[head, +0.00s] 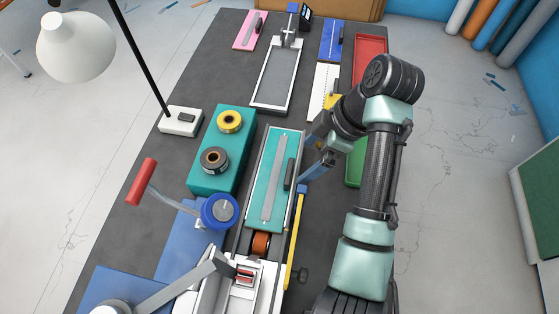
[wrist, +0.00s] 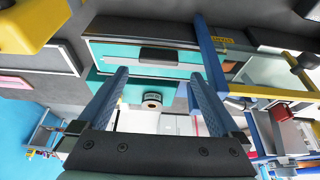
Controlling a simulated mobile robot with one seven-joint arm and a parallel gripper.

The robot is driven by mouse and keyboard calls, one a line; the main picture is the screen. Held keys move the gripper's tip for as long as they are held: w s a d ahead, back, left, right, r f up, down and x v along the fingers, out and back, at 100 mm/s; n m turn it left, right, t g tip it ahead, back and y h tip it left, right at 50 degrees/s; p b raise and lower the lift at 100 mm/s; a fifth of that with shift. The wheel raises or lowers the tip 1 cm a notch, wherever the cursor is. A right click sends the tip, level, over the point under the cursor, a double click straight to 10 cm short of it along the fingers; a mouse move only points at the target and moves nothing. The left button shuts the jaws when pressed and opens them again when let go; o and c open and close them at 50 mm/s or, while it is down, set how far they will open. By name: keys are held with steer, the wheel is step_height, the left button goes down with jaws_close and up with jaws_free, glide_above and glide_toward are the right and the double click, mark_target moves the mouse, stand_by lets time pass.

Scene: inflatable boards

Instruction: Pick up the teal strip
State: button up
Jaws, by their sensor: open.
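The teal strip (head: 258,192) lies lengthwise in a light-framed tray in the middle of the bench in the head view. A long grey bar runs along it, and a dark handle (head: 289,173) stands on its right side. My gripper (head: 312,172) is beside the strip's right edge, near the handle. In the wrist view the strip (wrist: 112,52) lies across the upper middle, with its dark handle (wrist: 160,56) seen between the two blue fingers. My gripper (wrist: 158,76) is open with nothing between its fingers; its exact distance from the handle cannot be told.
A teal block (head: 203,180) with yellow and black spools stands left of the strip. A blue reel with a red-handled crank (head: 142,182), a yellow bar (head: 294,242) and a lamp (head: 75,48) are nearby. Red (head: 370,58) and green (head: 355,165) trays lie to the right.

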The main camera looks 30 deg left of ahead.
mark_target(275, 173)
steer(key=shift+x, duration=3.65)
steer(key=shift+w+d, duration=0.1)
steer(key=shift+w, duration=0.05)
steer(key=c, duration=1.1)
steer(key=shift+c, duration=0.3)
steer(key=shift+r, duration=0.1)
